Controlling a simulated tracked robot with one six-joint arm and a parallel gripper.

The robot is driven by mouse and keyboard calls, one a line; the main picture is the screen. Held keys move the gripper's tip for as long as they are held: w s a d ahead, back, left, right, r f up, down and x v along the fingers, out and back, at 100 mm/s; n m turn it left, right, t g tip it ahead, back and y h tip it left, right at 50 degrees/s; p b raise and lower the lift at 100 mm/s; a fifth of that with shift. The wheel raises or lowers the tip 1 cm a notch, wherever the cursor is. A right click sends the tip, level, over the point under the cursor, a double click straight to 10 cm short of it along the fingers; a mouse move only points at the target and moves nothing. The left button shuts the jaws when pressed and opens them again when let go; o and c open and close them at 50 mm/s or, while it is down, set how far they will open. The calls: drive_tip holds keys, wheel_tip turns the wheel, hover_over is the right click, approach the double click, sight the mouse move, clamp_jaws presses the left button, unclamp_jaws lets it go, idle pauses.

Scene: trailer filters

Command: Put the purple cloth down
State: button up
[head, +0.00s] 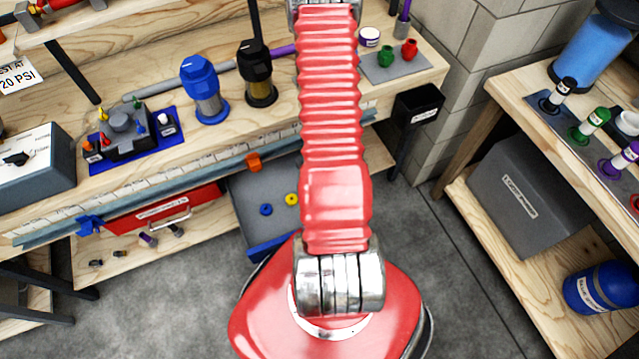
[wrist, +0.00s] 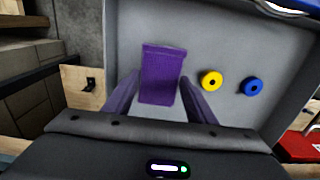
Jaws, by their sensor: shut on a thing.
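The purple cloth (wrist: 162,75) is in the wrist view, hanging between the two fingers of my gripper (wrist: 160,88). The gripper is shut on it. Behind the cloth is the grey floor of an open drawer (wrist: 225,45). I cannot tell whether the cloth touches that floor. In the head view the drawer (head: 245,205) shows below the bench, partly hidden by my red arm. My gripper and the cloth are hidden in that view.
A yellow ring (wrist: 210,81) and a blue ring (wrist: 252,86) lie in the drawer, right of the cloth in the wrist view. Blue (head: 206,88) and black (head: 257,73) filter units stand on the bench above. A grey bin (head: 520,200) is on the right shelf.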

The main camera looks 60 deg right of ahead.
drive_tip(key=shift+f, duration=1.4)
drive_tip(key=o, duration=1)
drive_tip(key=shift+c, duration=0.2)
drive_tip(key=shift+f, duration=0.1)
wheel_tip(320, 180, up, 14)
drive_tip(key=shift+f, duration=0.15)
